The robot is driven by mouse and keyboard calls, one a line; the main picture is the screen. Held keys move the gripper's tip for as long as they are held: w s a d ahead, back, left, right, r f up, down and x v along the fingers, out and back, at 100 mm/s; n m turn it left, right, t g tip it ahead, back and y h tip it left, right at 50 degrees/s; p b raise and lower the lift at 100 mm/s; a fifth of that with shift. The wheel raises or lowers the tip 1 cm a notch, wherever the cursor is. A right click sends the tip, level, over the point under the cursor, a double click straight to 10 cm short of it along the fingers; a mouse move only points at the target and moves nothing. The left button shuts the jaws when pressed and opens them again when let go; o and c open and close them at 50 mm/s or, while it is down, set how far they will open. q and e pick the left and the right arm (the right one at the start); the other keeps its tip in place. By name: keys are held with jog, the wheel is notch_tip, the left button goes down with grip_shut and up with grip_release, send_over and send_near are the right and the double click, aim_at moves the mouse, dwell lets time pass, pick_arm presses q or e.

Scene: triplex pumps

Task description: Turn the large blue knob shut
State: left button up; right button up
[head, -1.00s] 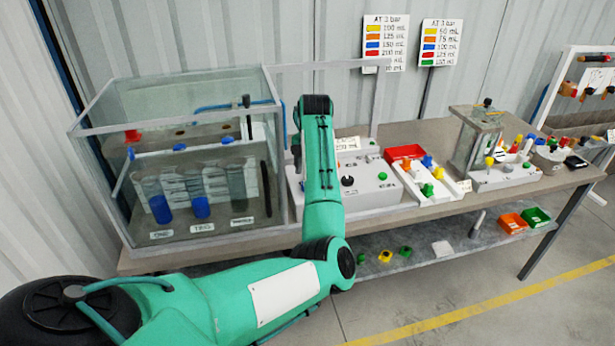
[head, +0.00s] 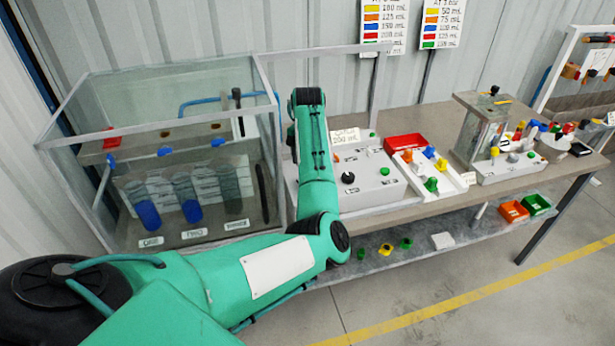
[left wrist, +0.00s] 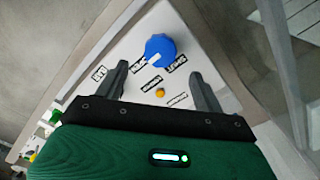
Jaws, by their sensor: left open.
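The large blue knob (left wrist: 160,48) stands on a white panel (left wrist: 190,22) in the left wrist view. It has a pale pointer mark on its lower left side. My left gripper (left wrist: 159,69) is open, its two dark fingers apart, with nothing between the tips. The knob appears just beyond the fingertips, roughly centred between them; I see no contact. Printed labels and a small orange button (left wrist: 160,92) are on the panel. In the head view my green left arm hides the gripper and the large knob. My right gripper is not in view.
A glass tank (head: 150,80) with blue-filled cylinders stands left of my arm. A white box with a black knob (head: 348,177), a red bin (head: 405,142) and small coloured parts lie to the right. The lower shelf (head: 460,236) holds several small parts.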

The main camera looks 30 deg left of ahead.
pick_arm(q)
notch_tip(320, 180, down, 6)
jog(key=shift+f+p, duration=0.1)
jog(key=shift+p, duration=0.55)
jog(key=shift+a+f, duration=0.1)
jog(key=shift+f, duration=0.55)
jog(key=shift+c, duration=0.9)
jog(key=c, duration=0.8)
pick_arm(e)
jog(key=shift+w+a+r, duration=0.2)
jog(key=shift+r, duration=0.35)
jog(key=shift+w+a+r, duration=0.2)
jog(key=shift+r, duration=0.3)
